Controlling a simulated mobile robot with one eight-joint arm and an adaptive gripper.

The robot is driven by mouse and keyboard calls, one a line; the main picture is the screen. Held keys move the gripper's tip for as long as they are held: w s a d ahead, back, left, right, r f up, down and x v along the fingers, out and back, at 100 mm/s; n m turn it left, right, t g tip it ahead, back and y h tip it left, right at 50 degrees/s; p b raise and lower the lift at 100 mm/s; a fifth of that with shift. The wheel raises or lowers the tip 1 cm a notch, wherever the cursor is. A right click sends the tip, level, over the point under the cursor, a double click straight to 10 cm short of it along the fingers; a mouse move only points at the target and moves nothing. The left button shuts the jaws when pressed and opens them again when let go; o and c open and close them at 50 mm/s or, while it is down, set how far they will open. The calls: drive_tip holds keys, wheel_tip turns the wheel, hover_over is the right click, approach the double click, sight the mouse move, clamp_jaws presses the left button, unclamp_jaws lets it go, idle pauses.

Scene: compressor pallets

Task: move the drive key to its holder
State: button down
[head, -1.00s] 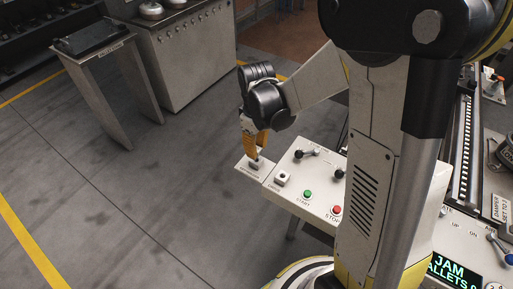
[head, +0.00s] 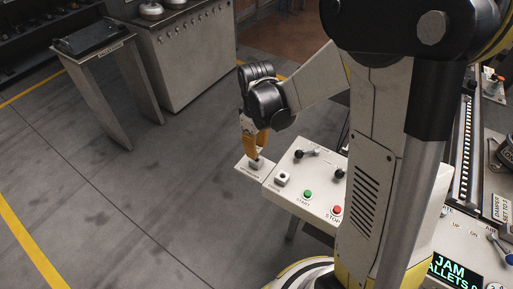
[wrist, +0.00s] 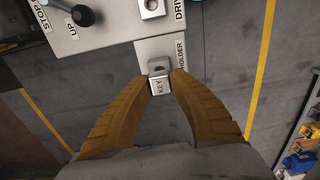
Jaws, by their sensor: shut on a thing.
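The drive key (wrist: 158,85) is a small pale metal block with the word KEY on it, between my fingertips in the wrist view. My gripper (head: 256,158) has yellow-orange fingers and is shut on it. The key also shows as a grey block (head: 256,165) below the fingers in the head view. The key holder is a pale plate (wrist: 152,48) marked HOLDER, at the end of the control panel; it also shows in the head view (head: 243,166). The key is over or at this plate; I cannot tell whether it is seated.
The drive socket (head: 282,179) is on the white control panel (head: 316,187), beside the holder. Lever knobs (head: 299,154), a green start button (head: 307,194) and a red stop button (head: 336,210) are close by. Open floor lies left of the panel.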

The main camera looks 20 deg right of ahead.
sight(257, 148)
drive_tip(key=shift+f, duration=0.15)
drive_tip(key=shift+f+b, duration=0.35)
drive_tip(key=shift+b, duration=0.05)
drive_tip(key=shift+f+b, duration=0.95)
drive_tip(key=shift+f, duration=0.2)
drive_tip(key=c, duration=1.2)
unclamp_jaws()
wheel_tip(257, 148, up, 12)
drive_tip(key=shift+r, duration=0.1)
